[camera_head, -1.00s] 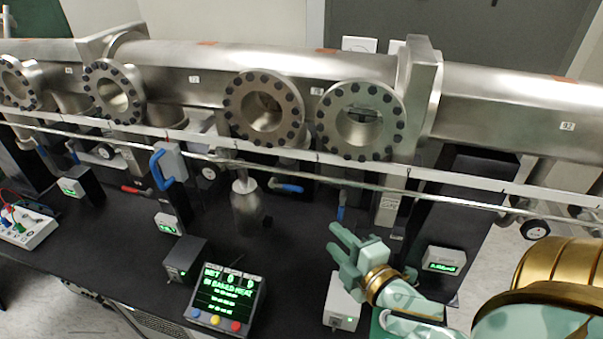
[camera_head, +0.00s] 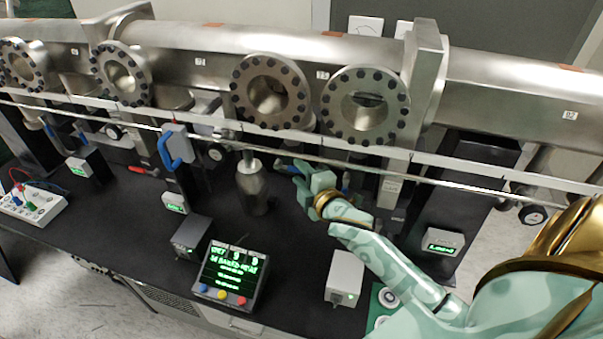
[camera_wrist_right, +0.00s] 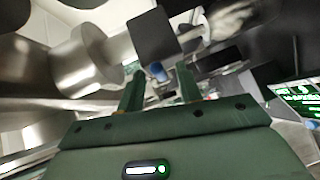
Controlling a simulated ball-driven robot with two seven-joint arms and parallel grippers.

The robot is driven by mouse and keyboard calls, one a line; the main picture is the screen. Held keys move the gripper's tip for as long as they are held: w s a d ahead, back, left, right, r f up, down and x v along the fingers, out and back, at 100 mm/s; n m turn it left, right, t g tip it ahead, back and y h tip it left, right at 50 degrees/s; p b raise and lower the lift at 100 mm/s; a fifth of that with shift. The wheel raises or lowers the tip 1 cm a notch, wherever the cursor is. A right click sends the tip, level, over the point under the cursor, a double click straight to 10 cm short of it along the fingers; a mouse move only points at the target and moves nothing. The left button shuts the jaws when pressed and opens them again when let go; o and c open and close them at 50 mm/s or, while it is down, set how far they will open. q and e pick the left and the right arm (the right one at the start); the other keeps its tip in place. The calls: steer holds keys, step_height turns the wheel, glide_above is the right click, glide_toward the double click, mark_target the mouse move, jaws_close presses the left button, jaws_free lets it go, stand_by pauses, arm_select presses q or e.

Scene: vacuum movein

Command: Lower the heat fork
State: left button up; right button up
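I cannot tell for certain which part is the heat fork. A blue lever handle lies under the long steel pipe, partly hidden by my right gripper (camera_head: 294,172) in the head view. The gripper points left there, close to the handle. In the right wrist view the two fingers (camera_wrist_right: 160,88) stand apart, with a blue end (camera_wrist_right: 157,70) showing beyond and between them; contact is not visible. A larger blue handle (camera_head: 178,148) sits on a grey box farther left. My left gripper is out of view.
A flanged steel pipe (camera_head: 500,92) crosses the back, with a thin rail (camera_head: 450,182) before it. A lit display (camera_head: 230,275) and a white box (camera_head: 345,278) stand at the front.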

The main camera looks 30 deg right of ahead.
steer(key=shift+c, duration=0.3)
jaws_close()
steer(key=shift+w+a+f+m+t+h+b, duration=0.15)
steer(key=shift+f+m+t+b, duration=0.65)
steer(key=shift+b, duration=1.5)
steer(key=shift+w+a+f+m+t+h+b, duration=0.15)
steer(key=shift+f+m+t+b, duration=0.6)
steer(key=shift+b, duration=1.6)
steer(key=shift+w+a+f+m+t+h+b, duration=0.15)
steer(key=shift+f+m+t+b, duration=0.6)
steer(key=shift+b, duration=1.55)
steer(key=shift+d+r+m, duration=0.1)
steer(key=shift+r+m, duration=0.2)
steer(key=shift+m, duration=0.1)
steer(key=shift+o, duration=0.3)
jaws_free()
steer(key=shift+h, duration=0.25)
